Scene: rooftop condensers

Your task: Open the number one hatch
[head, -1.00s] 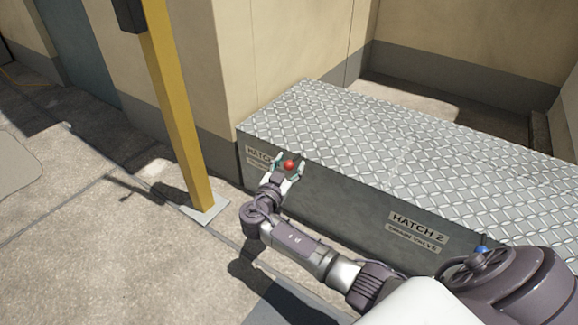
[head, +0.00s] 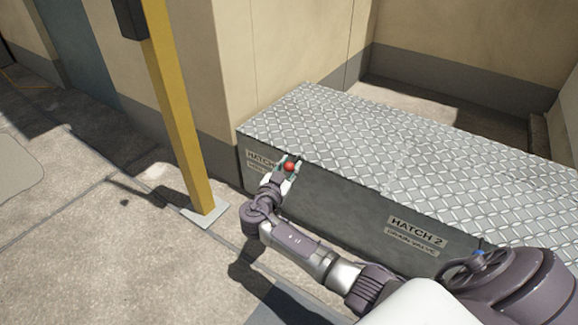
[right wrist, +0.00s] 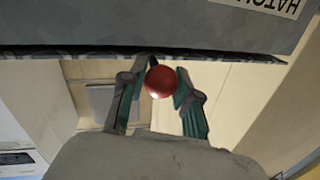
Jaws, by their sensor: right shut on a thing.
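The number one hatch (head: 300,110) is a silver diamond-plate lid on a low dark box, lying flat. Its label (head: 260,158) is partly hidden behind my right gripper. A red ball knob (head: 289,166) sits at the lid's front edge. My right gripper (head: 287,172) is shut on the red knob. In the right wrist view the knob (right wrist: 160,81) sits between the fingertips (right wrist: 160,85), below the dark box front and the upside-down hatch label (right wrist: 277,5). My left gripper is not in view.
A yellow post (head: 180,110) on a base plate stands left of the box. The Hatch 2 label (head: 417,230) and a blue knob (head: 480,252), partly behind my arm, are to the right. A beige wall (head: 285,50) rises behind. Paving at left is open.

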